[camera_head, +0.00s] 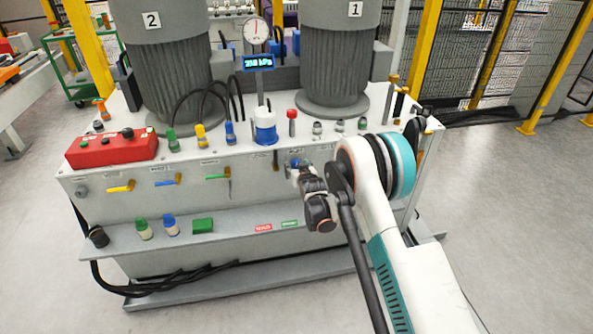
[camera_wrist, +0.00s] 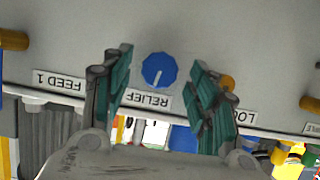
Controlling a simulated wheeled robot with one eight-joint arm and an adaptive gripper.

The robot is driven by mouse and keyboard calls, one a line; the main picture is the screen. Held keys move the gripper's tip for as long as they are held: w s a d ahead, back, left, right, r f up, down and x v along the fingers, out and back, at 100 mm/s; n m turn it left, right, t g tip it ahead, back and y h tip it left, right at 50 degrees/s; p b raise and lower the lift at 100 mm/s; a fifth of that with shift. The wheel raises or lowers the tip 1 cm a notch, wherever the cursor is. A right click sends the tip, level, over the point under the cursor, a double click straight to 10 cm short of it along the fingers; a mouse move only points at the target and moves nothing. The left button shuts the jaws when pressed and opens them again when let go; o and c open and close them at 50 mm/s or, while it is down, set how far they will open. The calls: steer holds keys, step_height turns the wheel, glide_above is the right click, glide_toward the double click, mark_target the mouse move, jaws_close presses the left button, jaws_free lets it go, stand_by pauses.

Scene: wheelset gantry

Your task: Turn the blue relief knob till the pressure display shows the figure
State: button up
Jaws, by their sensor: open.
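The blue relief knob (camera_wrist: 159,70) shows in the wrist view on the pale panel, with a white pointer line and an upside-down "RELIEF" label (camera_wrist: 147,99) below it. My gripper (camera_wrist: 168,82) is open, its two green-padded fingers on either side of the knob in the picture, with gaps on both sides. Whether the fingertips reach the knob's depth I cannot tell. In the head view my gripper (camera_head: 296,170) is at the front panel and largely hides the knob. The pressure display (camera_head: 258,62) shows blue digits ending in "kPa", perhaps 218, under a round dial gauge (camera_head: 256,31).
A red box (camera_head: 111,148) and several coloured plugs stand on the cabinet top. Yellow, blue and green lever handles (camera_head: 167,181) stick out of the front panel to the left. A shelf (camera_head: 130,236) runs below. An orange fitting (camera_wrist: 227,82) lies just beyond the right finger in the wrist view.

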steer(key=shift+x, duration=1.05)
steer(key=c, duration=1.1)
steer(key=shift+o, duration=0.2)
steer(key=shift+n+h, duration=0.3)
steer(key=o, duration=1.1)
steer(key=shift+c, duration=0.2)
